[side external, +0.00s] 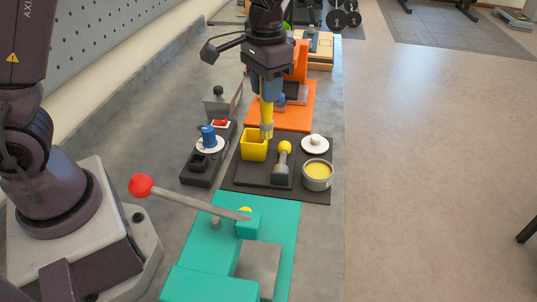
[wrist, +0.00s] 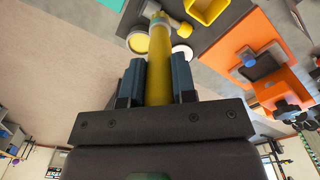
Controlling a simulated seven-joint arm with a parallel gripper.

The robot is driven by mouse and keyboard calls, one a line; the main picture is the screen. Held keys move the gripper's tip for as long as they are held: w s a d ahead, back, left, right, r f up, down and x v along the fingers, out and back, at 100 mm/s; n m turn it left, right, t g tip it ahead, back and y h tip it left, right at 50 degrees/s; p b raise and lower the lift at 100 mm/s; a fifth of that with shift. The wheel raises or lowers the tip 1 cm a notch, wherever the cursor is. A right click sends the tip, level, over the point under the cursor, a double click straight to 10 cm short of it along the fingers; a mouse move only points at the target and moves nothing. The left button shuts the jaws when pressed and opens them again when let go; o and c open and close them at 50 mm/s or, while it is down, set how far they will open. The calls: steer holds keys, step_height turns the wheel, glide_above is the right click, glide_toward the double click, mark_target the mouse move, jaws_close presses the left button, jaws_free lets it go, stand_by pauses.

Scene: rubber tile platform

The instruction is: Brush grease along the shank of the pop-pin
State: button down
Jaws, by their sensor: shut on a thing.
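My gripper (side external: 266,90) is shut on the yellow handle of a brush (side external: 266,112), which hangs upright with its pale lower end beside the yellow cup (side external: 253,145). Whether that end touches anything is unclear. In the wrist view the brush (wrist: 158,65) stands between my gripper's two fingers (wrist: 157,78). The pop-pin (side external: 281,165), with a yellow knob and grey body, lies on a black tray (side external: 262,181), just right of and below the brush tip. An open grey pot of yellow grease (side external: 317,174) stands right of the pop-pin. The bristles are too small to make out.
A white lid (side external: 315,144) lies behind the pot. A black holder with a blue-topped part (side external: 208,136) stands left of the tray. A teal fixture with a red-knobbed lever (side external: 141,186) is in front. An orange stand (side external: 285,118) is behind. Floor lies right of the bench.

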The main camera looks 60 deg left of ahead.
steer(key=w+f+m, duration=0.1)
steer(key=w+m, duration=0.2)
steer(key=w+f+m, duration=0.1)
steer(key=w, duration=0.1)
steer(key=shift+a+f+m, duration=0.3)
steer(key=shift+a, duration=0.05)
steer(key=shift+f, duration=2.8)
steer(key=shift+f, duration=0.7)
steer(key=shift+w+a, duration=0.1)
steer(key=shift+w+a, duration=0.6)
steer(key=shift+a, duration=0.05)
steer(key=shift+s+d, duration=0.7)
steer(key=shift+d, duration=0.1)
